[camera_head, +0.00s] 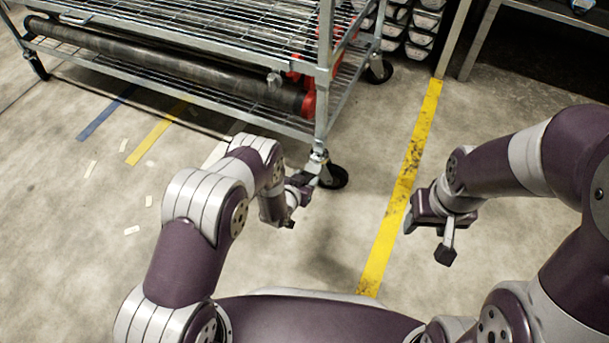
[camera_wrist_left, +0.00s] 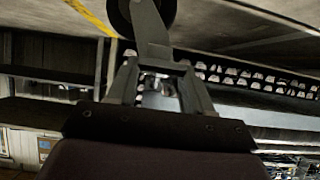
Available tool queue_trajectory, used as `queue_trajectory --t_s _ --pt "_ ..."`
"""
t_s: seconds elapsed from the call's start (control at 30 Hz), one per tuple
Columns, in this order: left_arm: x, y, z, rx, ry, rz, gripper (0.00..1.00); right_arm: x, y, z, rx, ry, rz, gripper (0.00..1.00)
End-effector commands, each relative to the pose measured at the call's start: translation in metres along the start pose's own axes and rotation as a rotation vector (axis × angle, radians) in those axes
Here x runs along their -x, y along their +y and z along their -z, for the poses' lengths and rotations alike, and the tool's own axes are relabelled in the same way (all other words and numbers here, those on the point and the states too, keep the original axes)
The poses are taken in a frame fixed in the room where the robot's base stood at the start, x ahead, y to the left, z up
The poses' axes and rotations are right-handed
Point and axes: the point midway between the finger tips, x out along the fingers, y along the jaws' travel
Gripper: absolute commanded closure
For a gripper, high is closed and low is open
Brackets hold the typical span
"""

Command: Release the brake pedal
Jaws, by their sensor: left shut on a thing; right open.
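The wire cart (camera_head: 323,95) stands at the upper left on caster wheels. Its near corner caster (camera_head: 333,177) has a black wheel and a metal fork. The brake pedal is too small to make out in the head view, where my left gripper (camera_head: 298,188) is right beside this caster. In the left wrist view the black wheel (camera_wrist_left: 122,18) is at the top, and a grey metal piece (camera_wrist_left: 152,30) runs down from it to between the fingers of my left gripper (camera_wrist_left: 160,85). The fingers are shut on this piece, apparently the pedal. My right gripper (camera_head: 428,236) is open and empty above the floor.
Another caster (camera_head: 379,70) is further back. A yellow floor line (camera_head: 400,190) runs between my grippers. Racks with stacked liners (camera_head: 424,22) stand behind. The floor around is mostly clear.

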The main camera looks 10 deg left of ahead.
Motion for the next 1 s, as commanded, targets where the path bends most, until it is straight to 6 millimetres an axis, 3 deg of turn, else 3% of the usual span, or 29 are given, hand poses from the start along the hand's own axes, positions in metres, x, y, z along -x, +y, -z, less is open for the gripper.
queue_trajectory --t_s 0.03,0.23,0.8,0.83,0.9,1.0 --pt "0.001 0.000 0.010 -0.001 -0.009 -0.001 1.00 0.008 0.000 0.001 0.000 0.000 0.000 0.45" --pt "0.001 0.000 0.014 -0.001 -0.074 -0.001 1.00 0.015 0.000 0.002 0.000 0.000 0.000 0.45" --pt "-0.001 0.000 0.020 -0.002 -0.086 -0.001 1.00 0.018 0.000 0.002 0.000 0.000 0.000 0.45" --pt "-0.001 0.000 0.020 -0.002 -0.086 -0.001 0.46 0.018 0.000 0.002 0.000 0.000 0.000 0.45" --pt "-0.001 0.000 0.020 -0.002 -0.088 -0.001 0.23 0.018 0.000 0.002 0.000 0.000 0.000 0.45" --pt "0.000 0.000 0.016 -0.002 -0.095 -0.001 0.23 0.018 0.000 0.002 0.000 0.000 0.000 0.45"
